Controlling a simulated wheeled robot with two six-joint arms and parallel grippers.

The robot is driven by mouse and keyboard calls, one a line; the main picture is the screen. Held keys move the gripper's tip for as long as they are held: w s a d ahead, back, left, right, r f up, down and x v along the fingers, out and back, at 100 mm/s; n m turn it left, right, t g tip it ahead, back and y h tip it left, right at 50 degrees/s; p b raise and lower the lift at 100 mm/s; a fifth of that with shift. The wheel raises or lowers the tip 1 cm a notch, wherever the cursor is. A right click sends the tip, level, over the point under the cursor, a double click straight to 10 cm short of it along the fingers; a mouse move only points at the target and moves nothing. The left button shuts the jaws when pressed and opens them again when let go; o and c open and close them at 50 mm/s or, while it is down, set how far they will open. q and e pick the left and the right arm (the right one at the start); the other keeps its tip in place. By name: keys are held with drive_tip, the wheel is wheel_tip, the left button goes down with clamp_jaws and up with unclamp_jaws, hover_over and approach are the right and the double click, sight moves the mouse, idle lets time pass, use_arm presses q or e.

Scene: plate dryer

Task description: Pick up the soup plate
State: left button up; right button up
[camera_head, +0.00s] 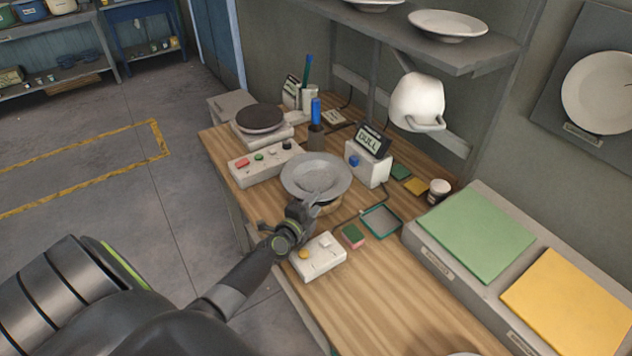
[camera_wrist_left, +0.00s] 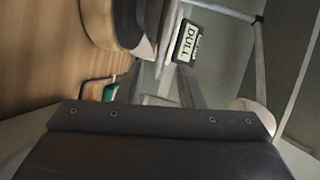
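A grey, wide-rimmed deep plate (camera_head: 308,172), which looks like the soup plate, is over the middle of the wooden workbench. Part of a round wooden thing (camera_head: 330,208) shows below its near rim. My right gripper is not in view.
Behind the plate are a white box with a "DULL" display (camera_head: 372,142) and a blue-topped thing (camera_head: 316,112). A button panel (camera_head: 264,163) is left, a white switch box (camera_head: 318,258) near, and a green tray (camera_head: 381,221) right.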

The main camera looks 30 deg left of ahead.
sight(319, 199)
use_arm(q)
drive_tip(key=w, duration=0.1)
drive_tip(key=w+f, duration=0.1)
drive_tip(key=w, duration=0.1)
drive_tip(key=shift+w+a+b, duration=0.1)
drive_tip(key=shift+w+b, duration=0.1)
drive_tip(key=shift+b, duration=0.2)
drive_tip(key=shift+s+r, duration=0.1)
drive_tip(key=shift+c, duration=0.8)
clamp_jaws()
drive_tip(key=shift+r, duration=0.15)
